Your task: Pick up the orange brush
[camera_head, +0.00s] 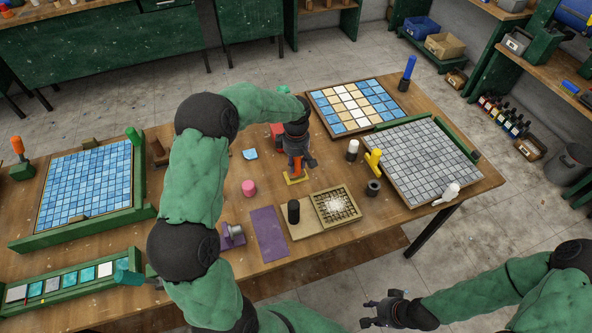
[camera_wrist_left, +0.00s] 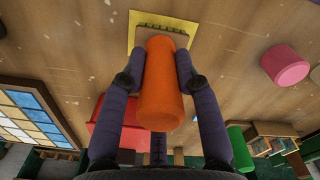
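The orange brush (camera_wrist_left: 162,85) has a thick orange handle and a light brown head with dark bristles. It stands over a small yellow square (camera_wrist_left: 147,24) on the table. In the head view, the orange handle (camera_head: 297,166) shows just below my left gripper (camera_head: 298,158). In the left wrist view, my left gripper's fingers (camera_wrist_left: 160,72) lie against both sides of the handle, shut on it. I cannot tell any gap between the brush and the square. My right gripper (camera_head: 378,312) is empty, its fingers apart, off the table's front edge above the floor.
A red block (camera_head: 277,134) stands close behind the left gripper. A pink cylinder (camera_head: 249,188), a yellow-handled tool (camera_head: 373,161) and a beige tray (camera_head: 304,227) are nearby. Tile panels lie left, back and right. Another orange handle (camera_head: 17,146) stands at the far left.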

